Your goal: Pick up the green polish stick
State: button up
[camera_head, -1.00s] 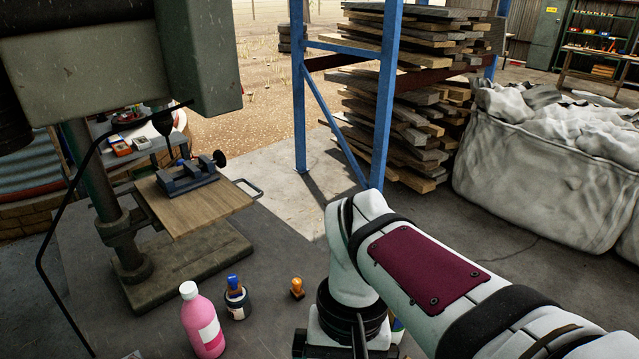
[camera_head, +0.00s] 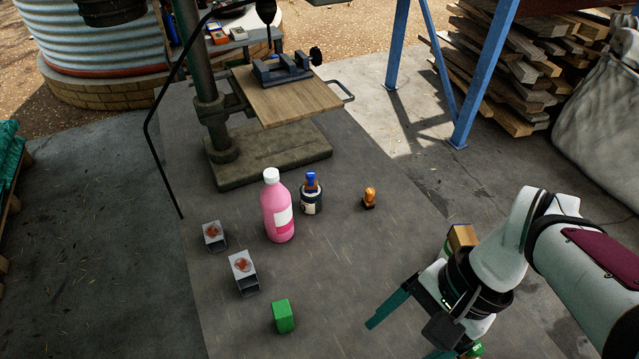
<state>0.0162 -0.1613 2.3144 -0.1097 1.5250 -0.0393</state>
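A bright green block (camera_head: 283,316), which looks like the green polish stick, stands on the dark grey bench top near the bottom middle of the head view. My gripper (camera_head: 402,341) is to the right of it, clear of it. The gripper's two teal fingers are spread apart, with nothing visible between them. The lower finger is partly cut off by the picture's bottom edge.
A pink bottle (camera_head: 279,211), a dark jar (camera_head: 311,201) with a blue-topped item, and a small orange-knobbed item (camera_head: 369,199) stand behind. Two small grey boxes (camera_head: 243,273) (camera_head: 213,237) are left. A drill press base (camera_head: 265,156) fills the back. A tan block (camera_head: 462,237) is beside my arm.

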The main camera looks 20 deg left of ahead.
jog(key=w+a+f+m+g+y, duration=0.2)
jog(key=w+a+f+g+y, duration=0.15)
jog(key=w, duration=0.45)
jog(key=m+g+y, duration=0.2)
jog(key=y, duration=0.2)
send_near(284, 308)
jog(key=shift+t+h, duration=0.25)
jog(key=x, duration=1)
jog(key=shift+s+a+r, duration=0.15)
jog(key=shift+s+a, duration=0.15)
grip_shut()
